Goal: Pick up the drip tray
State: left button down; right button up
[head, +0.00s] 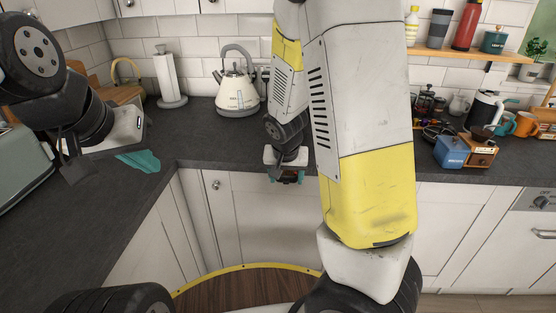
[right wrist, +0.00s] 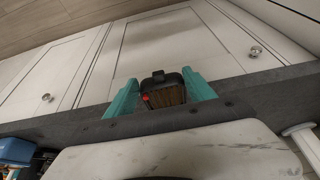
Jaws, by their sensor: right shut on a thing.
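The drip tray (right wrist: 165,95), a small dark-edged piece with a brown ribbed face and a red spot, is between the two teal fingers of my right gripper (right wrist: 161,92) in the right wrist view. My right gripper is shut on it. In the head view, my right gripper (head: 287,179) points down at the worktop's front edge, with the cupboard doors behind, and the tray shows only as a small dark patch there. My left gripper (head: 138,161) is over the left worktop, its teal fingers seen from the side, so its opening cannot be judged.
A cream kettle (head: 238,95) and a paper towel roll (head: 170,78) stand at the back wall. A blue box (head: 450,152) and a wood-sided grinder (head: 481,152) stand on the right. A green toaster (head: 22,165) is at far left. The front-left worktop is clear.

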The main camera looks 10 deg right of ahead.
jog(key=shift+s+a, duration=0.15)
jog(key=shift+s, duration=0.4)
jog(key=shift+s+a, duration=0.15)
jog(key=shift+s, duration=0.35)
